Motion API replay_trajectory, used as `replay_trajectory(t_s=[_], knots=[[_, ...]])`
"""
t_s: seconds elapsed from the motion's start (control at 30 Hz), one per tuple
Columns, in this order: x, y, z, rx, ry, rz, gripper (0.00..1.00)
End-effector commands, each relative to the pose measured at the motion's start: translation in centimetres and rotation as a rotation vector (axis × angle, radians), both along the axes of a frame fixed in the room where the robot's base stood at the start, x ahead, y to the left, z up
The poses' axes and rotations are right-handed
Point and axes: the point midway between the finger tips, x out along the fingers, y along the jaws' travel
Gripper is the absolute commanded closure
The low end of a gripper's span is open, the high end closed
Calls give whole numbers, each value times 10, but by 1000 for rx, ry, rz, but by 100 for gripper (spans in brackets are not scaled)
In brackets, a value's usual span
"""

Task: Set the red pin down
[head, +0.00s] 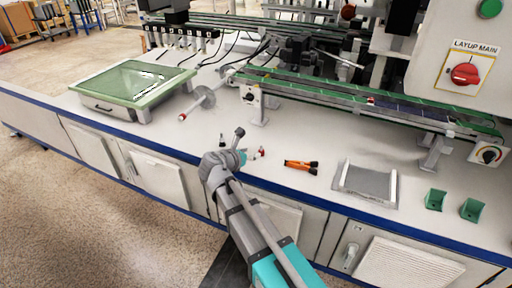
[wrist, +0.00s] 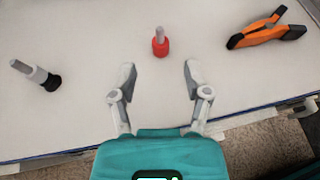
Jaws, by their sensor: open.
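In the wrist view the red pin (wrist: 160,46) stands on the white bench top, with a red base and a grey metal shaft. It is just beyond my gripper (wrist: 158,76), between the lines of the two fingers and apart from them. My gripper is open and empty. In the head view my gripper (head: 240,140) is low over the front of the bench. The red pin (head: 261,152) shows there as a small red and white shape just right of it.
A black and white pin (wrist: 36,75) is at the left in the wrist view. An orange and black clamp (wrist: 268,30) lies at the right. The head view shows a grey tray (head: 366,184), green blocks (head: 436,200) and a green-topped frame (head: 134,80). Machine rails (head: 380,101) run behind.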

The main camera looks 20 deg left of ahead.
Motion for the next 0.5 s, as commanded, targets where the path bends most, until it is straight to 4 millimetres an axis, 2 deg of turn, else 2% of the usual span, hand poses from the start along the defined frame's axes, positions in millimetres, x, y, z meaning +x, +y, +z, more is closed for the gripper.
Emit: replay_trajectory(t_s=[0.03,0.2,0.5], knots=[[-9,2,7,0,0,2,38],[-28,7,14,-1,0,1,38],[-40,12,18,0,-1,0,38]])
